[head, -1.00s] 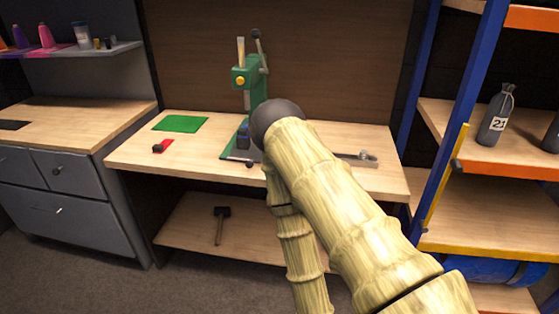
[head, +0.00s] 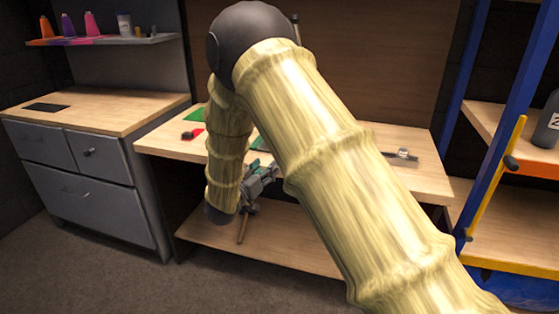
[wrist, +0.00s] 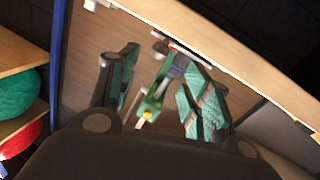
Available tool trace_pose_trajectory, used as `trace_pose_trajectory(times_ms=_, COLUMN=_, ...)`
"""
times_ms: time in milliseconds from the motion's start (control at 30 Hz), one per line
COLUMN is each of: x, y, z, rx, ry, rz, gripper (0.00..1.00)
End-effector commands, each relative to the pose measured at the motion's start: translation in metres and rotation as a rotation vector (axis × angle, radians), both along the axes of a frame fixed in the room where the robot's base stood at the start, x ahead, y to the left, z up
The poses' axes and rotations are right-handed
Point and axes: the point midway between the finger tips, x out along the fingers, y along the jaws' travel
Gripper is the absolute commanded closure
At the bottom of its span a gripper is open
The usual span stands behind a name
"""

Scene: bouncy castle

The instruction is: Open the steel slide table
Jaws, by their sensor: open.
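The green press (wrist: 152,103) shows between my fingers in the wrist view, with a yellow knob on it. In the head view my arm hides most of it; a bit of its green base (head: 257,143) shows. A steel bar with a small fitting (head: 402,155) lies on the bench top to the right of my arm. I cannot tell whether it is part of the slide table, which I cannot clearly make out. My gripper (head: 262,175), with teal patterned fingers, is in front of the bench's front edge. In the wrist view my gripper (wrist: 162,85) is open and empty.
The wooden bench (head: 425,178) carries a green mat (head: 197,113) and a red item with a black part (head: 193,133) at left. A lower shelf (head: 290,240) is below. A grey cabinet (head: 85,180) stands left, a blue-framed rack (head: 500,150) right. Front floor is clear.

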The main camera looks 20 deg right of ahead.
Motion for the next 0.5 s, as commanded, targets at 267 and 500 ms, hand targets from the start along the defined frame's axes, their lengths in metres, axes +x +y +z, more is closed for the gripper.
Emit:
trace_pose_trajectory(times_ms=267, x=0.022, y=-0.022, z=0.001, rx=0.0, ry=-0.003, rz=-0.005, gripper=0.51)
trace_pose_trajectory(times_ms=500, x=0.05, y=-0.051, z=0.0, rx=0.0, ry=-0.001, rz=-0.003, gripper=0.51)
